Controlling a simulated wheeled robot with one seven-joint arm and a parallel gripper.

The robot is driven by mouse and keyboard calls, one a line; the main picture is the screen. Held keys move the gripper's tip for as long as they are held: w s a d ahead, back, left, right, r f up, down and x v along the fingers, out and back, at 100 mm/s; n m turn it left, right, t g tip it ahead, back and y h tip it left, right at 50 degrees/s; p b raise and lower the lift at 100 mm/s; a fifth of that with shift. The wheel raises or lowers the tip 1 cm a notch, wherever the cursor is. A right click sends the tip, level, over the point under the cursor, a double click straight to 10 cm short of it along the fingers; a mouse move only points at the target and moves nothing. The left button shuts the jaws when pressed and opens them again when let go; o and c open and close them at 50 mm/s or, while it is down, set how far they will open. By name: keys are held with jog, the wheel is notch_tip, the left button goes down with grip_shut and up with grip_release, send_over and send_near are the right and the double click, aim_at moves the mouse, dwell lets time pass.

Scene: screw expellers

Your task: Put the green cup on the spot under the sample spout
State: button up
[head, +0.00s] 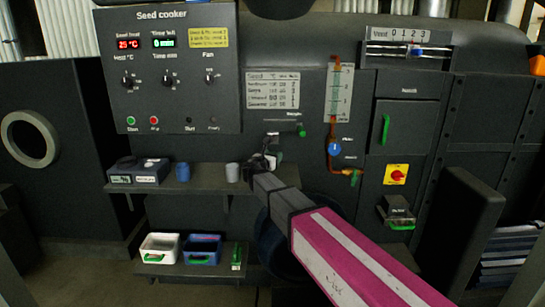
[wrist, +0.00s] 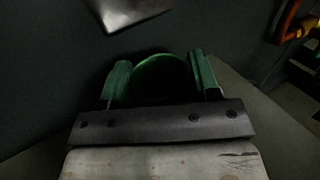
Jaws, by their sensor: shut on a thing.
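The green cup (wrist: 163,72) shows dark green in the wrist view, between the two fingers of my gripper (wrist: 160,82). The fingers are shut on it from both sides. In the head view my gripper (head: 264,160) is at the right end of the narrow shelf, below the sample spout (head: 271,139); the cup cannot be made out clearly there. A pale metal piece, apparently the spout (wrist: 130,10), is at the top of the wrist view, beyond the cup. The spot under the spout is hidden by my gripper and arm. I cannot tell whether the cup touches the shelf.
On the shelf (head: 208,187) stand a blue cup (head: 183,172), a grey cup (head: 232,173) left of my gripper, and a dark scale-like box (head: 140,172). White (head: 160,247) and blue (head: 202,249) trays sit on the lower shelf. Pipe and valve (head: 334,148) are to the right.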

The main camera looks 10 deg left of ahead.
jog(key=o, duration=0.9)
jog(key=v, duration=1.2)
jog(key=shift+r, duration=0.15)
